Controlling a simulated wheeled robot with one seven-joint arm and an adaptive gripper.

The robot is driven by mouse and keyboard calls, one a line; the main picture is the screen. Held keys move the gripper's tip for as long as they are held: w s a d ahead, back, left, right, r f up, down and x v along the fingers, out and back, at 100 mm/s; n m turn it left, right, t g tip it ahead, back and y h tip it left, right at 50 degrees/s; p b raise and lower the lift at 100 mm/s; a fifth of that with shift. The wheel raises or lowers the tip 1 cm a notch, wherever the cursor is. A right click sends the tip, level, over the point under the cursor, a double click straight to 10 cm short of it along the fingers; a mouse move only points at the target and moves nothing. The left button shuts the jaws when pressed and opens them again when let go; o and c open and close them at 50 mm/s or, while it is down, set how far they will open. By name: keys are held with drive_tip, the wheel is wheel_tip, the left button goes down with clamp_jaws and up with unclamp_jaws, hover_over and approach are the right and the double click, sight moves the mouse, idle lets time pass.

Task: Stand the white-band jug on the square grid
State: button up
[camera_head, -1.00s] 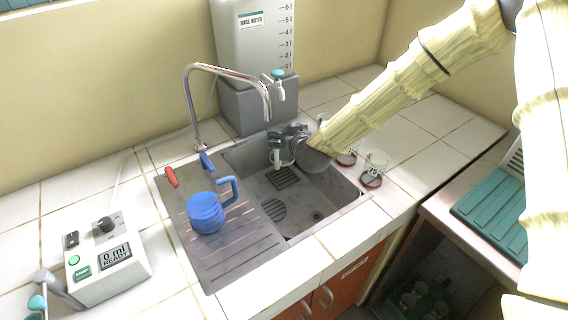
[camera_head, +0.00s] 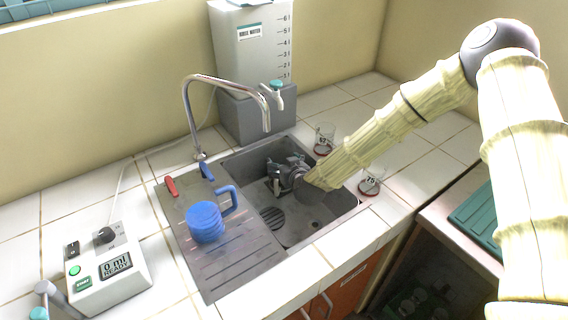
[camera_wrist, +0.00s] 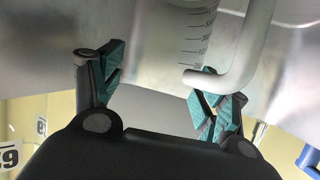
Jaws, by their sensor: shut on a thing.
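The white-band jug shows in the wrist view as a clear graduated wall (camera_wrist: 197,40) with a pale handle (camera_wrist: 240,55) on its right side. My gripper (camera_wrist: 160,95) is shut on it, one finger on each side, with the handle beside the right finger. In the head view my gripper (camera_head: 287,174) is low inside the sink, toward its back left. A pale part of the jug (camera_head: 276,186) shows just below the jaws. The square grid on the sink floor is mostly hidden behind the gripper and jug. I cannot tell whether the jug's base touches it.
The sink (camera_head: 335,212) also has a round grid (camera_head: 272,218). A blue jug (camera_head: 206,222) stands on the drainboard (camera_head: 235,265). The tap (camera_head: 225,82) arches over the sink's back left. Labelled glasses (camera_head: 371,182) (camera_head: 324,138) stand close to the sink's right and back edges.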

drive_tip(key=shift+f, duration=0.1)
drive_tip(key=o, duration=1.5)
drive_tip(key=b+v, duration=0.1)
drive_tip(key=v, duration=1.1)
drive_tip(key=shift+s+b, duration=0.1)
drive_tip(key=shift+b, duration=0.3)
